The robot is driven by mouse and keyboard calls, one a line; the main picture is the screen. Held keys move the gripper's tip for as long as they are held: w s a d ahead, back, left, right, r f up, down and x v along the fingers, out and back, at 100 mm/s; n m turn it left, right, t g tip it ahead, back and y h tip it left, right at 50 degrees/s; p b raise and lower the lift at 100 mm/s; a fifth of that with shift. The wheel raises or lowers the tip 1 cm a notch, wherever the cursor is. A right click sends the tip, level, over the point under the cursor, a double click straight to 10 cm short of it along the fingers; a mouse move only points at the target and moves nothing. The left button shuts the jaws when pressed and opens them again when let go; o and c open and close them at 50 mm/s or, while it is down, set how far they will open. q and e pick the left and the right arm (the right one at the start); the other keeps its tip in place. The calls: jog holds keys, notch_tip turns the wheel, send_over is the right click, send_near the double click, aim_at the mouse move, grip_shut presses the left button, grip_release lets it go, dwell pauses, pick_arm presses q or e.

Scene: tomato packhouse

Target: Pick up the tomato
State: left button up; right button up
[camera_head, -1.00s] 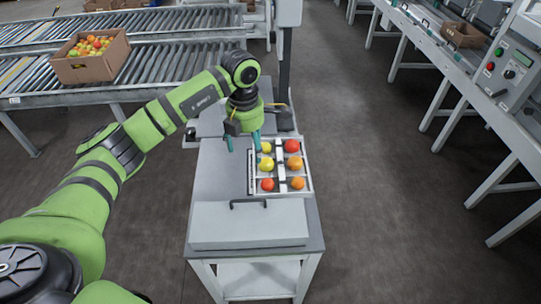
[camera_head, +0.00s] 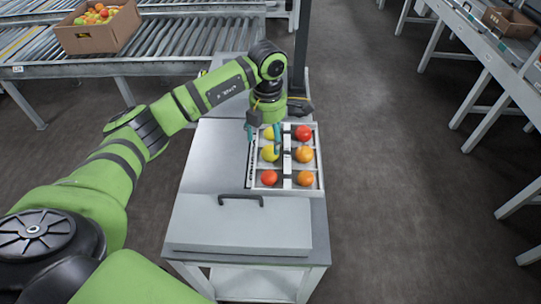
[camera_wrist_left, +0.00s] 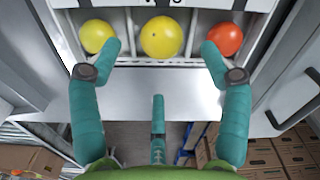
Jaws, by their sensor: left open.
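Several tomatoes sit in separate compartments of a white tray (camera_head: 318,188). The left column has a yellow-green tomato (camera_head: 268,132) at the back, a yellow tomato (camera_head: 270,154) in the middle and a red tomato (camera_head: 269,177) at the front. The right column has a red one (camera_head: 303,133) and two orange ones (camera_head: 305,178). My left gripper (camera_head: 263,143) is open and empty over the tray's left column. In the left wrist view, its teal fingers (camera_wrist_left: 160,52) stand wide apart, with the middle yellow tomato (camera_wrist_left: 161,37) just beyond the gap between them. My right gripper is not shown.
The tray lies on a grey table (camera_head: 212,165) with a closed, handled grey box or lid (camera_head: 240,225) in front. A dark post stands behind. A roller conveyor (camera_head: 165,45) with a cardboard box of tomatoes (camera_head: 113,38) is at the back left. Open floor lies right.

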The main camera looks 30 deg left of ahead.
aim_at(269, 149)
pick_arm(q)
jog(key=f, duration=0.4)
jog(key=shift+s+d+f+p, duration=0.15)
jog(key=shift+d+f+p, duration=0.05)
jog(key=shift+f+p, duration=0.1)
jog(key=shift+f, duration=0.4)
jog(key=c, duration=0.9)
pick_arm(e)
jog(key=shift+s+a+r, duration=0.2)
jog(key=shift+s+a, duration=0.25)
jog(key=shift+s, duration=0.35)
